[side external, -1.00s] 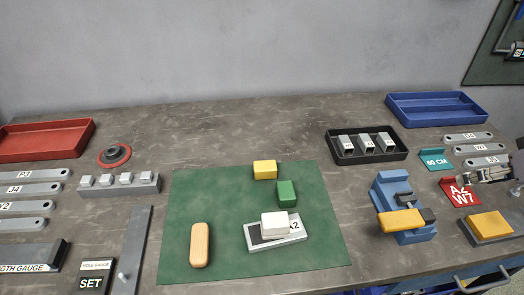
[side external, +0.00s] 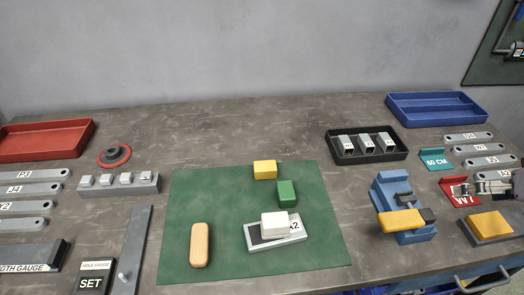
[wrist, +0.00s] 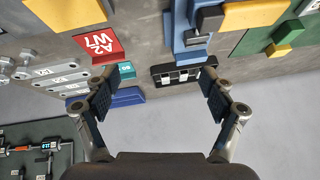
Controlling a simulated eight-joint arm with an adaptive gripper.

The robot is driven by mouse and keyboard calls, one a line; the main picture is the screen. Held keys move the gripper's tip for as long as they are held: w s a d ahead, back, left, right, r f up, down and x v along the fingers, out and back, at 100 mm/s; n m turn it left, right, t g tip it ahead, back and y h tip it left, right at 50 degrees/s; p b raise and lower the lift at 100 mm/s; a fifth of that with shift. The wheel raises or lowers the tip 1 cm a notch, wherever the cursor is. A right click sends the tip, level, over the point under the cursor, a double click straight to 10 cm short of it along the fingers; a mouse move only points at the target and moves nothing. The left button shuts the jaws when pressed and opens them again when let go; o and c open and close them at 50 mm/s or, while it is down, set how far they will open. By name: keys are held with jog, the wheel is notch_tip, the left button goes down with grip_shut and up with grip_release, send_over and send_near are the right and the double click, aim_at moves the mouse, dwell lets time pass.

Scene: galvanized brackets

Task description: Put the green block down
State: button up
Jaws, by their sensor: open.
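The green block (side external: 287,194) rests on the green mat (side external: 190,265), just in front of the yellow block (side external: 265,170) and behind a white block (side external: 274,223). It also shows at the upper right of the wrist view (wrist: 288,33). My gripper (side external: 484,187) shows at the right edge of the side view, over the red bracket, well right of the green block. In the wrist view my gripper (wrist: 166,78) has its fingers spread wide with nothing between them.
The blue vise (side external: 405,205) with a yellow bar stands between my gripper and the mat. A black tray (side external: 366,158) of metal pieces and a blue tray (side external: 436,107) lie behind. The red bracket (side external: 463,197) is partly covered by my gripper. The back middle of the bench is clear.

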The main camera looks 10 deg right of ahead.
jog(key=w+a+f+m+g+y, duration=0.1)
jog(key=w+a+m+g+y, duration=0.2)
jog(key=w+a+m+y, duration=0.55)
jog(key=m+g+y, duration=0.4)
jog(key=m, duration=0.3)
send_near(286, 189)
jog(key=v, duration=0.3)
jog(key=shift+s+r+h, duration=0.15)
jog(key=shift+s+h, duration=0.05)
jog(key=shift+h, duration=0.05)
jog(key=shift+a+f+m, duration=0.3)
jog(key=shift+a+m, duration=0.05)
jog(key=shift+m, duration=0.1)
jog(key=x, duration=1)
jog(key=shift+w+a, duration=0.15)
jog(key=shift+a, duration=0.25)
jog(key=c, duration=1.5)
jog(key=shift+o, duration=0.2)
jog(key=shift+r, duration=0.1)
